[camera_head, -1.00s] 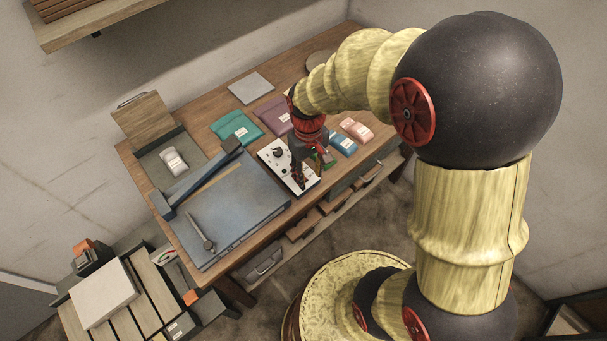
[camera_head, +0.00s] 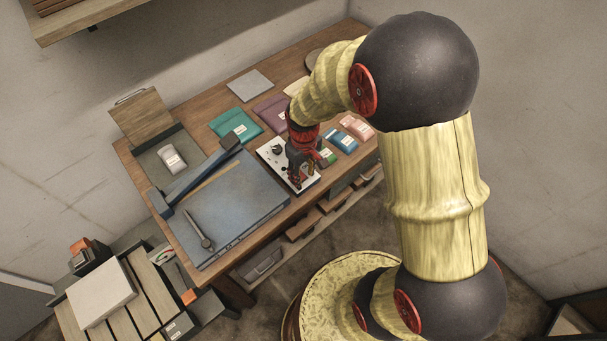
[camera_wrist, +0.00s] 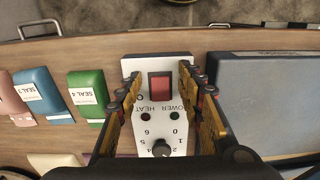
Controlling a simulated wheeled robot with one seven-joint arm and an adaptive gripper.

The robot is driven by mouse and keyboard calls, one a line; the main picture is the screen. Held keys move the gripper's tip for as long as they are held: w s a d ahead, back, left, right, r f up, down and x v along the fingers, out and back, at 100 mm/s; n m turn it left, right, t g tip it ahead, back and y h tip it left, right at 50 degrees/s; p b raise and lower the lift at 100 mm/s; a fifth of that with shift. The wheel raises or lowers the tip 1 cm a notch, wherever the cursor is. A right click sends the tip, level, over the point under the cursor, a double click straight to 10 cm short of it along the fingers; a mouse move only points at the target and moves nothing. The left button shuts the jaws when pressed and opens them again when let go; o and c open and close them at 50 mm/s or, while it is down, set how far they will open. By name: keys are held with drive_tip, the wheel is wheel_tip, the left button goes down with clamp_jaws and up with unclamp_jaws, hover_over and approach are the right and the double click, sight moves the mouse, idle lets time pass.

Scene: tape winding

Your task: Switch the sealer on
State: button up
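A white control box (camera_wrist: 160,66) on the wooden bench carries a red rocker switch (camera_wrist: 160,85), two small dark lamps marked HEAT (camera_wrist: 146,116) and POWER (camera_wrist: 175,116), and a black dial (camera_wrist: 161,148). The box also shows in the head view (camera_head: 271,150), partly hidden by my gripper (camera_head: 301,178). In the wrist view my gripper (camera_wrist: 162,84) is open, with one finger on each side of the red switch. Nothing is between the fingers except the view of the box. I cannot tell whether they touch it. The lamps look unlit.
A blue-grey slab (camera_head: 225,207) lies left of the box with a tool (camera_head: 201,231) on it. A long blue bar (camera_head: 199,180) lies along its far edge. Teal (camera_head: 235,126), purple (camera_head: 272,110), blue (camera_head: 343,141) and pink (camera_head: 357,127) packs lie around the box.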

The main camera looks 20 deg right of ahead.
drive_tip(key=c, duration=0.3)
clamp_jaws()
idle(0.3)
